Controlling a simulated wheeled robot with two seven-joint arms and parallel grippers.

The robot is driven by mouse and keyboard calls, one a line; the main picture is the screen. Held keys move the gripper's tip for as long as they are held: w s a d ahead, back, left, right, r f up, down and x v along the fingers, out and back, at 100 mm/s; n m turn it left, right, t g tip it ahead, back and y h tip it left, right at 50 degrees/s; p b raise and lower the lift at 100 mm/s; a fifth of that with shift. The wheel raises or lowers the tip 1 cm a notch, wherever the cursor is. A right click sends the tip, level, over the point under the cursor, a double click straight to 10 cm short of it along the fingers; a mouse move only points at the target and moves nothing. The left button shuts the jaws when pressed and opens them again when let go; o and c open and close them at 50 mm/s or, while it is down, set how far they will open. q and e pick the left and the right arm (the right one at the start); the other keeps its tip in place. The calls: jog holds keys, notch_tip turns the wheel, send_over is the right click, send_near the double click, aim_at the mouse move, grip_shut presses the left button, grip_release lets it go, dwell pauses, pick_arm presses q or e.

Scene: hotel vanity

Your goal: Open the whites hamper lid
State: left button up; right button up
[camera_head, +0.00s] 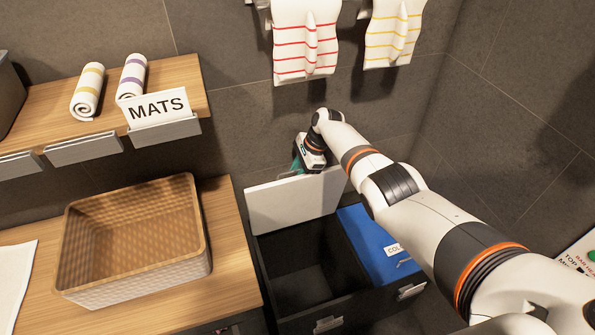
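The hamper (262,285) is a dark box with two compartments, low in the middle of the head view. Its white lid (292,201) stands raised at the back of the left compartment, whose dark inside (312,268) is exposed and looks empty. The blue lid (368,243), with a partly hidden label starting "COL", lies shut over the right compartment. My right gripper (297,164) is at the top edge of the white lid, towards the back wall. Its fingertips are mostly hidden, so I cannot tell whether they grip or touch the lid. My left gripper is out of view.
A wicker basket (135,281) stands on the wooden counter (228,220) left of the hamper. Above it is a shelf (185,80) with rolled towels and a "MATS" sign (157,108). Striped towels (305,38) hang on the back wall. A sign (578,255) is at the right edge.

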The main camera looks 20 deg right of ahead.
jog(key=shift+r, duration=0.15)
jog(key=p+v, duration=0.2)
jog(key=v, duration=0.4)
jog(key=shift+d+r, duration=0.35)
jog(key=shift+r, duration=0.15)
